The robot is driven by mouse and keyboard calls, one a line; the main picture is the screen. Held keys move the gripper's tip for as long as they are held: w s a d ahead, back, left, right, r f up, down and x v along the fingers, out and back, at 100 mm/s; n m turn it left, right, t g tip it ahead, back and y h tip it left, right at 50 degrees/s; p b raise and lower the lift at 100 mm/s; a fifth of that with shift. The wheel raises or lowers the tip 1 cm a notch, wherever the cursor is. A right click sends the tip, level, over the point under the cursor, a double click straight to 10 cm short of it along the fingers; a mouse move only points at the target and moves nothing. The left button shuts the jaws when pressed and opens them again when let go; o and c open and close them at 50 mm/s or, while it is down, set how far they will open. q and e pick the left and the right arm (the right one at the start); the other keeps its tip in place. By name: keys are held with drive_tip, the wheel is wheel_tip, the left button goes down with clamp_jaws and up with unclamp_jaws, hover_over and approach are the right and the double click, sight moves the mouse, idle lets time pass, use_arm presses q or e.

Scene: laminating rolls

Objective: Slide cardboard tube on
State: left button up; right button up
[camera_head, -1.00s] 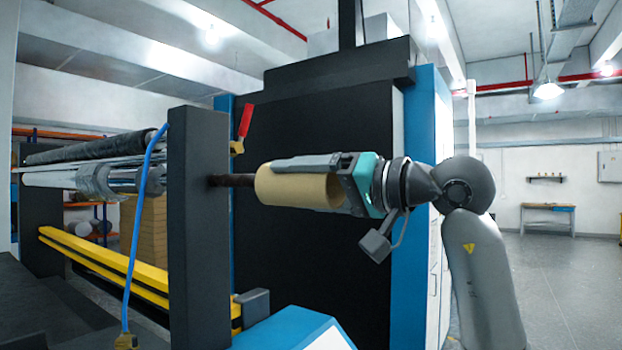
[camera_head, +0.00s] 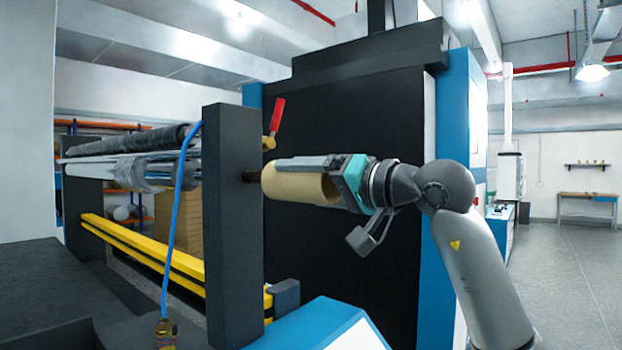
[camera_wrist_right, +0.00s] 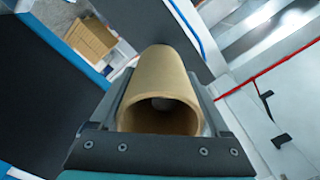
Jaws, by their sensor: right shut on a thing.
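The tan cardboard tube (camera_head: 293,184) is held level by my right gripper (camera_head: 305,165), its left end close to the dark upright post. A short piece of the dark shaft (camera_head: 251,176) shows between the post and the tube; the rest of the shaft is hidden. The tube appears to be around the shaft's end. In the right wrist view the tube (camera_wrist_right: 165,85) sits between both fingers, and its open near end shows a light shape inside. My left gripper is in no view.
The dark post (camera_head: 233,230) stands left of the tube. A red-handled lever (camera_head: 276,118) is above it. Rollers (camera_head: 135,170), a blue hose (camera_head: 172,230) and yellow rails (camera_head: 140,243) are at left. A black machine panel (camera_head: 370,130) stands behind.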

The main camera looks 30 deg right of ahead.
drive_tip(key=shift+p+x, duration=1)
drive_tip(key=shift+x, duration=1.2)
drive_tip(key=shift+r+p, duration=0.45)
drive_tip(key=shift+r, duration=0.1)
drive_tip(key=o, duration=1.2)
